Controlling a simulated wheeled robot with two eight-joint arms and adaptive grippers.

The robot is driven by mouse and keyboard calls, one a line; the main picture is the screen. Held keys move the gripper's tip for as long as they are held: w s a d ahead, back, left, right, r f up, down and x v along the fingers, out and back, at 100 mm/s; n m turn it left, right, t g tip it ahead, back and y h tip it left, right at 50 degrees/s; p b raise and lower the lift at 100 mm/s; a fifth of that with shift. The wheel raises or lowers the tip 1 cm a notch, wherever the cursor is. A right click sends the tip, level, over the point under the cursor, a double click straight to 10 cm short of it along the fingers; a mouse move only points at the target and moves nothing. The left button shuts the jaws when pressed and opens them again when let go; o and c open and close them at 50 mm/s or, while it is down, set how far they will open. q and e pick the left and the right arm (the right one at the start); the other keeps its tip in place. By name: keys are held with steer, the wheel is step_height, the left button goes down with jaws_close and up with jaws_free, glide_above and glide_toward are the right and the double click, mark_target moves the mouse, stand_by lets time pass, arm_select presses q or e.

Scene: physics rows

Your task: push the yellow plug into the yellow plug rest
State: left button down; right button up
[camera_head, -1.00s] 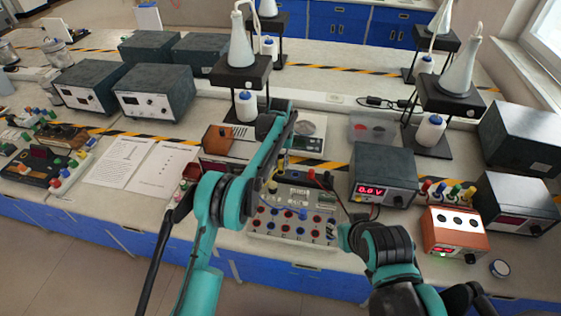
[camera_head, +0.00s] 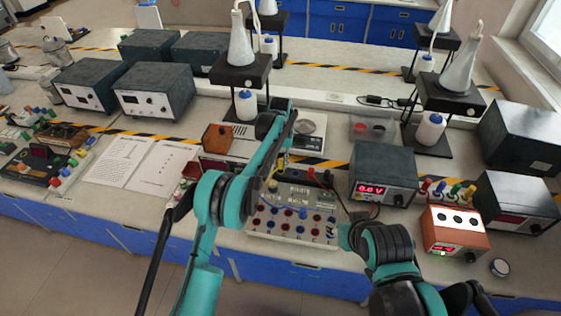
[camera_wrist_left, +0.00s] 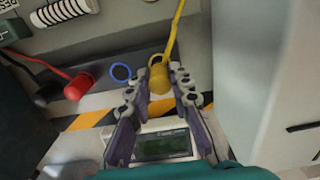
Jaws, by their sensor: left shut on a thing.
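The yellow plug (camera_wrist_left: 159,79) is between the fingertips of my left gripper (camera_wrist_left: 162,90) in the left wrist view. The gripper is shut on it, and a yellow cable runs up from the plug. In the head view my left gripper (camera_head: 283,156) is small, above the back edge of the socket panel. I cannot make out the yellow plug rest; the plug and fingers may hide it. Whether the plug touches a rest is unclear. My right gripper is not in view; only part of that arm shows.
A red plug (camera_wrist_left: 78,86) and a blue ring (camera_wrist_left: 121,72) are left of the yellow plug. The socket panel (camera_head: 262,231) lies in front.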

arm_select(q)
steer(key=shift+f+b, duration=0.65)
steer(key=shift+f, duration=0.45)
stand_by(1.0)
steer(key=c, duration=1.3)
jaws_free()
steer(key=shift+o, duration=0.4)
steer(key=o, duration=0.3)
steer(key=shift+o, duration=0.2)
steer(key=shift+r, duration=0.1)
steer(key=shift+r+p, duration=1.9)
steer(key=shift+r, duration=1.3)
